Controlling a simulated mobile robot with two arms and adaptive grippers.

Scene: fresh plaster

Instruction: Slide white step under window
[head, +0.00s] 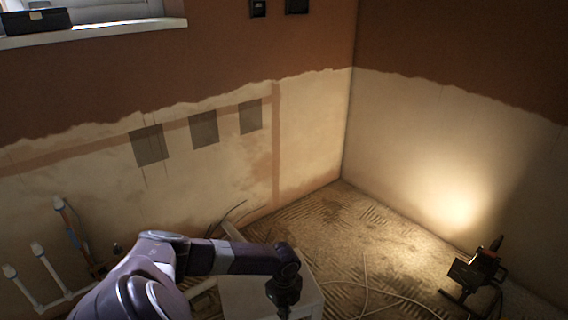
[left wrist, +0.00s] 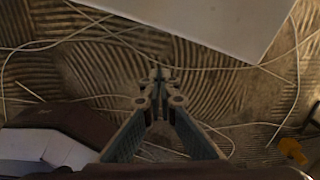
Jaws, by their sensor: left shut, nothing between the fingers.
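The white step (head: 245,290) stands on the floor at the bottom middle of the head view, partly covered by my left arm and cut off by the bottom edge. Part of its pale flat surface (left wrist: 225,22) fills the top of the left wrist view. My left gripper (left wrist: 158,76) is shut and empty, with its fingertips just short of the step's edge in that view. In the head view, the dark wrist hangs in front of the step; contact cannot be told. The window (head: 110,8) is at the upper left, above a white sill. My right gripper is not in view.
White pipes (head: 40,270) stand up along the left wall. A work lamp (head: 475,272) lights the right wall. Thin cables (head: 365,285) cross the ridged floor, also around the gripper. A dark box (head: 35,20) sits on the sill. The floor toward the corner looks mostly clear.

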